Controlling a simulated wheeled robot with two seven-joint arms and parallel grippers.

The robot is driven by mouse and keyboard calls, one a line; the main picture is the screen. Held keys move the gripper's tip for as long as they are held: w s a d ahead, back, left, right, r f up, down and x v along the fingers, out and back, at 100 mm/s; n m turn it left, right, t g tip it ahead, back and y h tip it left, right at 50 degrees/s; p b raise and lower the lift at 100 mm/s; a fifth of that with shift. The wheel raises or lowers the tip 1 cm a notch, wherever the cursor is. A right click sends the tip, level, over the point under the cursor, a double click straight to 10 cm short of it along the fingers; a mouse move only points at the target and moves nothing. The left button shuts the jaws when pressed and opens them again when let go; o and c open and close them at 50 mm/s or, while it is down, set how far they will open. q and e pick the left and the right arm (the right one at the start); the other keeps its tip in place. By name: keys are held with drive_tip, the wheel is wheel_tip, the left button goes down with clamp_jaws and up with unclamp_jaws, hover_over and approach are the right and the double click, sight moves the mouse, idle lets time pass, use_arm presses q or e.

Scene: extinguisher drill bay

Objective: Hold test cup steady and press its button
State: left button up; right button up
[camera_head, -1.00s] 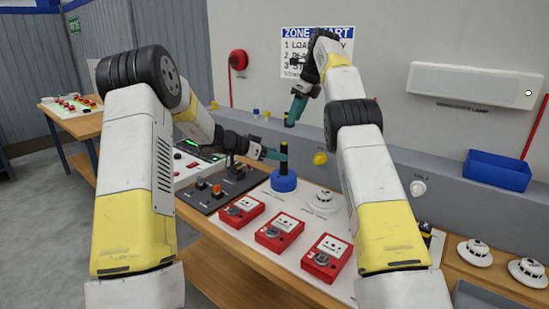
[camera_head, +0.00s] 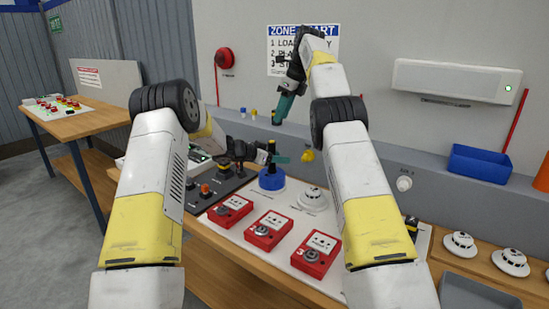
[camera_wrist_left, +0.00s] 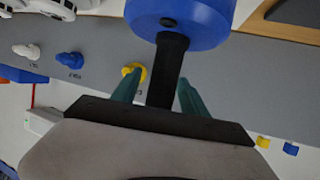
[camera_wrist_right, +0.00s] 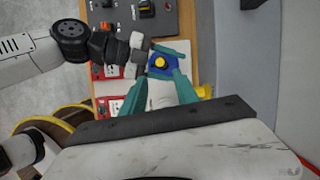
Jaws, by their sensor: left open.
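The test cup (camera_head: 271,181) is a blue cup with a black upright stem, standing on the white board. The right wrist view shows it from above (camera_wrist_right: 155,76), with a yellow button (camera_wrist_right: 160,62) on top. My left gripper (camera_head: 277,158) is at the stem above the blue part. In the left wrist view its open fingers (camera_wrist_left: 158,92) lie on either side of the black stem (camera_wrist_left: 168,70), with gaps showing. My right gripper (camera_head: 282,108) points down above the cup, apart from it. Its fingers (camera_wrist_right: 159,76) are parted with nothing between them.
Three red call points (camera_head: 268,231) and a white detector (camera_head: 312,199) lie near the cup. A dark switch panel (camera_head: 215,190) is to its left. A grey ledge with a yellow knob (camera_head: 307,155) runs behind. A blue bin (camera_head: 481,163) stands at right.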

use_arm(q)
clamp_jaws()
use_arm(e)
clamp_jaws()
idle(1.7)
